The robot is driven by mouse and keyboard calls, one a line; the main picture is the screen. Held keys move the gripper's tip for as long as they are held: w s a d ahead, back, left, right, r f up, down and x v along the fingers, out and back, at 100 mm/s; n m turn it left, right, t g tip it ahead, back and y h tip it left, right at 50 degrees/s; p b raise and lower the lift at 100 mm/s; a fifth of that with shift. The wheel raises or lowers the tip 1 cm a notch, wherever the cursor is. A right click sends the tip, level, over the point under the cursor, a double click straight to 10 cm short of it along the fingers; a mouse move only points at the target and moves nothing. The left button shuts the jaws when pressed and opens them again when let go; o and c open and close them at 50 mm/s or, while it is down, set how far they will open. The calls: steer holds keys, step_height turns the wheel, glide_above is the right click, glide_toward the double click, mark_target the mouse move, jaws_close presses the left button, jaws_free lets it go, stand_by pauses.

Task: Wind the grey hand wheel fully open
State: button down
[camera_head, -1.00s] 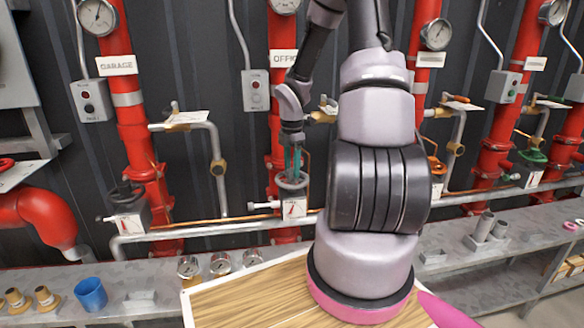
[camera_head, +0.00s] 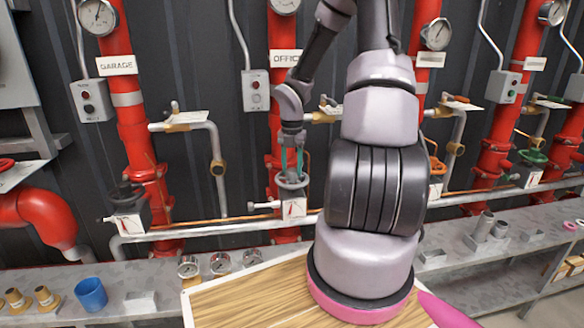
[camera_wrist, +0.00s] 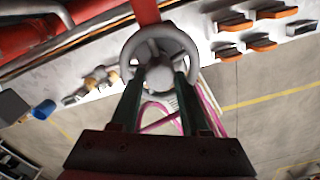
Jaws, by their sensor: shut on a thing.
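The grey hand wheel (camera_head: 291,182) sits on the red riser pipe under the OFFICE label (camera_head: 286,58). My gripper (camera_head: 291,170) comes down on it from above, with its green fingers reaching into the wheel. In the wrist view, the spoked wheel (camera_wrist: 131,57) has a round hub, and my gripper (camera_wrist: 160,80) has one finger on each side of the hub. The fingers are shut on the wheel; their exact contact is partly hidden. A white indicator plate (camera_head: 295,208) with a red pointer shows just below the wheel.
A dark hand wheel (camera_head: 127,193) is on the GARAGE riser to the left, and a green one (camera_head: 532,157) is far right. A wooden board (camera_head: 240,297) lies in front. Several gauges (camera_head: 221,263) and a blue cup (camera_head: 91,294) stand on the grey bench.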

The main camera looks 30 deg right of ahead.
mark_target(292, 170)
steer(key=n, duration=0.7)
steer(key=shift+c, duration=1.1)
jaws_free()
steer(key=shift+r, duration=3.55)
